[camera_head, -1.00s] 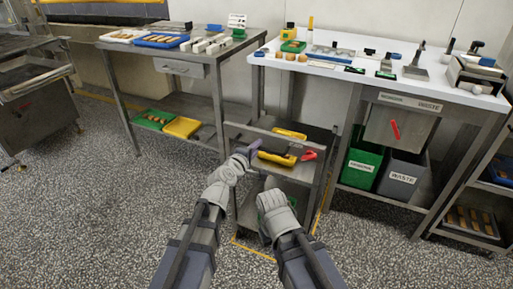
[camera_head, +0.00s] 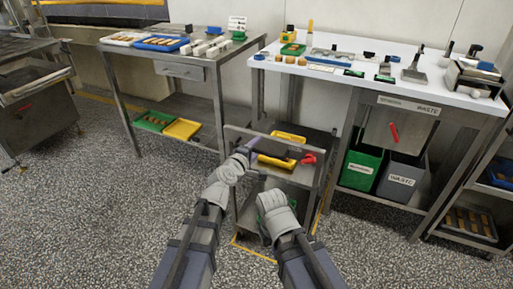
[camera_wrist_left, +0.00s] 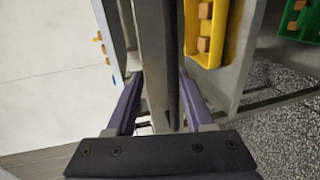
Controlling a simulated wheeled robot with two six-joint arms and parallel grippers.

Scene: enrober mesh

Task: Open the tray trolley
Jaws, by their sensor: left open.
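The tray trolley (camera_head: 298,177) is a low grey metal frame on the floor in the middle of the head view. A yellow tray (camera_head: 284,161) sits on its upper level, and a red latch-like part (camera_head: 309,158) is at its right. A bar crosses its near side. My left gripper (camera_head: 252,147) is at this bar, with purple fingers open. In the left wrist view the fingers (camera_wrist_left: 157,100) stand apart on either side of a dark grey bar (camera_wrist_left: 158,50). My right gripper (camera_head: 262,176) is low in front of the trolley; its fingertips are too unclear to judge.
A steel table (camera_head: 215,60) with trays stands behind left. A white-topped table (camera_head: 345,75) stands behind right, with a green bin (camera_head: 361,169) and a grey waste bin (camera_head: 401,177) below. A rack (camera_head: 480,195) is at far right. Speckled floor is clear at left.

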